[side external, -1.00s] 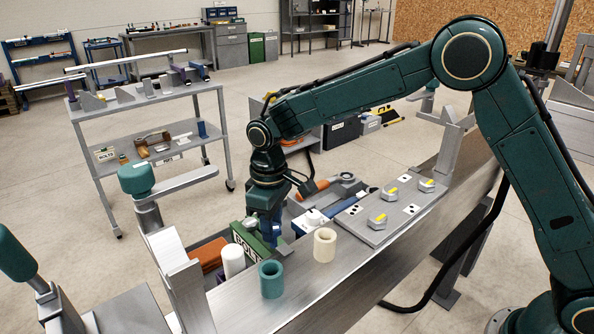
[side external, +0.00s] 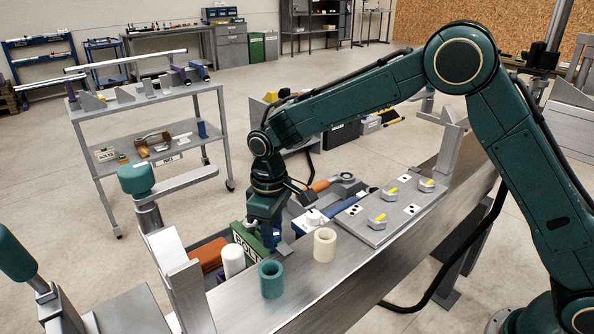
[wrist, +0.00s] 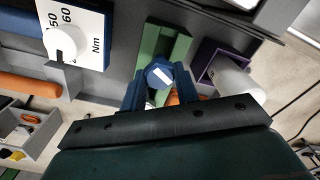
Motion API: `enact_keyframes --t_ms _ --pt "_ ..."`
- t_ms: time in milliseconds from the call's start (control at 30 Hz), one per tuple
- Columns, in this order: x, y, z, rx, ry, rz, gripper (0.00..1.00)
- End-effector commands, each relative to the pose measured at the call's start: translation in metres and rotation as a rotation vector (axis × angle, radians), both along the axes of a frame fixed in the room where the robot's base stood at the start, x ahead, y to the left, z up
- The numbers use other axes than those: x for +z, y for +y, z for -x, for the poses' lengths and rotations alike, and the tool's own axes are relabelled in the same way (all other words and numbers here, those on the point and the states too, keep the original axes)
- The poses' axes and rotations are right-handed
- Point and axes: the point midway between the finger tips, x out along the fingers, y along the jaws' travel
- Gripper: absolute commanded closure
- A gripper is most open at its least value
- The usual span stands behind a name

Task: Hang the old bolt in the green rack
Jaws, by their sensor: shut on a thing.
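In the wrist view, my gripper (wrist: 160,88) is shut on a bolt (wrist: 158,73) with a blue hexagonal head and a white mark, which I take as the old bolt. The bolt head is over the green rack (wrist: 176,45), near its slot. Whether the shank is in the slot is hidden. In the side view, my gripper (side external: 272,240) is low, right against or just behind the green rack (side external: 246,247), which has a white label. The bolt is mostly hidden by the fingers there.
A teal cup (side external: 271,280) and a cream cup (side external: 325,245) stand on the bench in front. A white cylinder (side external: 232,261) is left of the rack. A grey plate (side external: 365,230) with hexagonal pieces bearing yellow marks is to the right. A Nm dial block (wrist: 85,30) is near the rack.

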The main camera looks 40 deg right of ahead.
Motion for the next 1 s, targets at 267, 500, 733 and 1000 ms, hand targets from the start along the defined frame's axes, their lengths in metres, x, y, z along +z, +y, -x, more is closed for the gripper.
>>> enact_keyframes --t_ms 267,500,733,1000 --pt "-0.005 0.0 0.0 0.0 -0.001 -0.001 0.98" --pt "-0.009 0.0 0.0 0.0 0.0 0.0 0.98" --pt "-0.013 0.0 0.0 0.0 0.0 0.0 0.98" --pt "-0.018 0.0 0.0 0.0 -0.001 -0.001 0.98"
